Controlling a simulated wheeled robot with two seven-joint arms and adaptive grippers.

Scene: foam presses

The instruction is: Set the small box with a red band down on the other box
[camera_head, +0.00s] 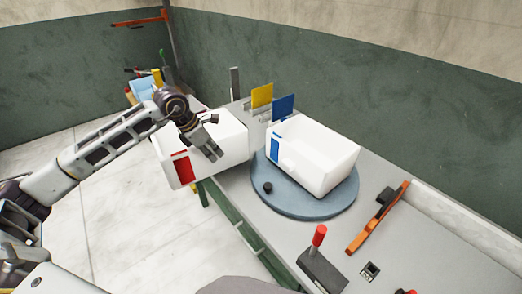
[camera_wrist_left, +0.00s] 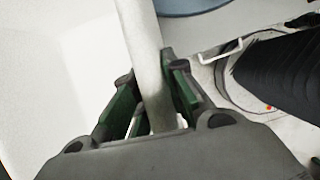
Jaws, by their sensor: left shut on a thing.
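The small white box with a red band (camera_head: 183,169) is at the left edge of the workbench in the head view. My left gripper (camera_head: 211,149) is on its right-hand part, with the fingers pointing down. In the left wrist view my left gripper (camera_wrist_left: 152,88) is shut on a thin white wall of that box (camera_wrist_left: 143,35). The other box (camera_head: 325,161), white with a blue band, is open-topped and stands to the right on a round grey-blue turntable (camera_head: 290,206). The held box's underside is hidden. My right gripper is not in view.
A yellow plate (camera_head: 262,96) and a blue plate (camera_head: 283,107) stand upright behind the boxes. A red-handled clamp (camera_head: 319,236) is at the bench front, and an orange clamp (camera_head: 378,218) lies to the right. The floor left of the bench (camera_head: 100,210) is clear.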

